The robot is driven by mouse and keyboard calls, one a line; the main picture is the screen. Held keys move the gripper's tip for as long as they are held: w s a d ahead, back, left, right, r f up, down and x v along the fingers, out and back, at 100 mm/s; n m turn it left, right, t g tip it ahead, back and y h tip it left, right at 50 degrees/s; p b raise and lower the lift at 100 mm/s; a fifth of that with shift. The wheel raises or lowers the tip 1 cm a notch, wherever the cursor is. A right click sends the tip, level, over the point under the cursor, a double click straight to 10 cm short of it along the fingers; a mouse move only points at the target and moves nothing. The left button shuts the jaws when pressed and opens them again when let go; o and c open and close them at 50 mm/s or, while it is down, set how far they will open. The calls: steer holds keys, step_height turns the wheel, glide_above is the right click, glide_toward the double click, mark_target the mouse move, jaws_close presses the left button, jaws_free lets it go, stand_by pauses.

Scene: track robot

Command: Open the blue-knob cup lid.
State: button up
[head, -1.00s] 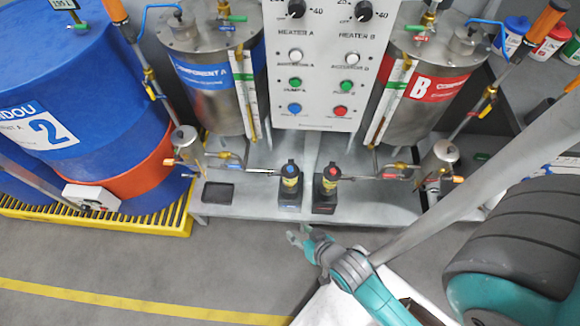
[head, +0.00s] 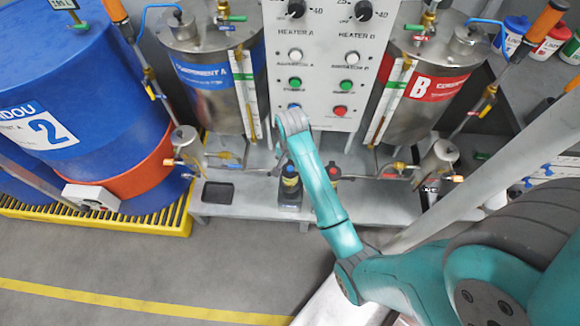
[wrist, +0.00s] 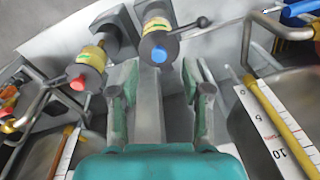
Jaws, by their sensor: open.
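The blue-knob cup (wrist: 157,27) shows in the wrist view at the upper middle. It has a dark round lid (wrist: 148,48) with a blue knob (wrist: 159,55), a yellowish band and a dark base. Its lid looks closed. My gripper (wrist: 160,78) is open and empty, its two fingers spread below the knob in the picture, apart from it as far as I can tell. My fingers are hard to make out there.
A matching red-knob cup (wrist: 87,70) stands close by, left in the wrist view. A lever with a dark ball (wrist: 203,21) sticks out right of the blue-knob cup. Pipes and steel tanks (head: 212,95) flank the cups. The control panel (head: 318,60) rises behind.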

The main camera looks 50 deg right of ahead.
mark_target(290, 168)
steer(key=shift+m+g, duration=0.5)
steer(key=f, duration=0.2)
steer(key=d+f, duration=0.1)
steer(key=f, duration=0.2)
steer(key=w+d+f, duration=0.1)
steer(key=f, duration=0.1)
steer(key=shift+w+d+f, duration=0.1)
steer(key=shift+d+f, duration=0.05)
steer(key=shift+f, duration=0.25)
jaws_close()
